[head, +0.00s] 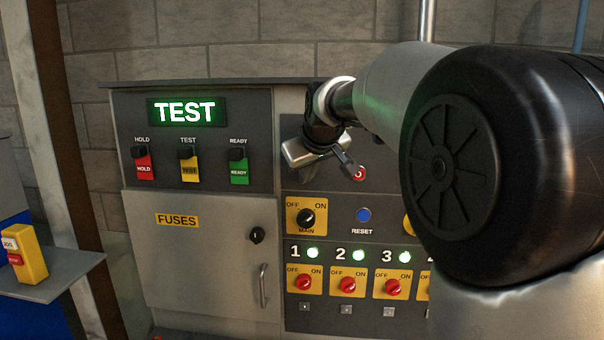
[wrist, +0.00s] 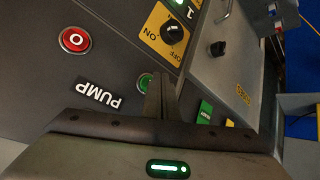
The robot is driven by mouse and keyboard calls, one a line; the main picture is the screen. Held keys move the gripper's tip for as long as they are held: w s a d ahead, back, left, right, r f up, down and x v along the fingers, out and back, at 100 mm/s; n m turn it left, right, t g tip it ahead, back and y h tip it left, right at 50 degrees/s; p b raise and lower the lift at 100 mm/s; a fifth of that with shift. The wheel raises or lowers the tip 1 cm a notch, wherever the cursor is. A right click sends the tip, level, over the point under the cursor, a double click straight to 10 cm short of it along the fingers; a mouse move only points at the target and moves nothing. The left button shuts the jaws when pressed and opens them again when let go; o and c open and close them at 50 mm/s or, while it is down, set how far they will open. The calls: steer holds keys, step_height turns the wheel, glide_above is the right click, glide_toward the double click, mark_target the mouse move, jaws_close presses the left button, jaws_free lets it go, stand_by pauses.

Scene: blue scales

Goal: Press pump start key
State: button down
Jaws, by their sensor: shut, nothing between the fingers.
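The green pump start key (wrist: 145,80) shows in the wrist view beside the PUMP label (wrist: 98,93), partly covered by my fingers. In the head view my gripper and arm hide it. A red stop key marked O (wrist: 75,40) sits to its left in the wrist view and shows just below my fingers in the head view (head: 360,174). My gripper (head: 347,166) is shut and empty in front of the upper right panel. Its fingertips (wrist: 159,85) overlap the green key's right edge in the wrist view; I cannot tell if they touch it.
The MAIN switch (head: 307,217), blue RESET button (head: 364,215) and numbered red switches lie below. A lit TEST display (head: 186,112) and FUSES door (head: 208,265) are at left. My arm blocks the right side.

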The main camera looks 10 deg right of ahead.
stand_by(0.4)
steer(key=shift+w+d, duration=0.1)
steer(key=shift+w, duration=0.3)
steer(key=shift+w+d+p, duration=0.15)
steer(key=shift+w+p, duration=0.2)
steer(key=shift+p, duration=0.05)
stand_by(0.5)
steer(key=shift+s+a+b, duration=0.25)
steer(key=shift+s+b, duration=0.25)
steer(key=shift+s, duration=0.25)
steer(key=shift+s+a+b, duration=0.25)
steer(key=shift+s+b, duration=0.2)
steer(key=shift+s, duration=0.35)
steer(key=shift+s+a+b, duration=0.3)
steer(key=shift+s+b, duration=0.1)
steer(key=shift+s, duration=0.4)
steer(key=shift+s+a+b, duration=0.25)
steer(key=shift+s+b, duration=0.2)
steer(key=shift+s, duration=0.35)
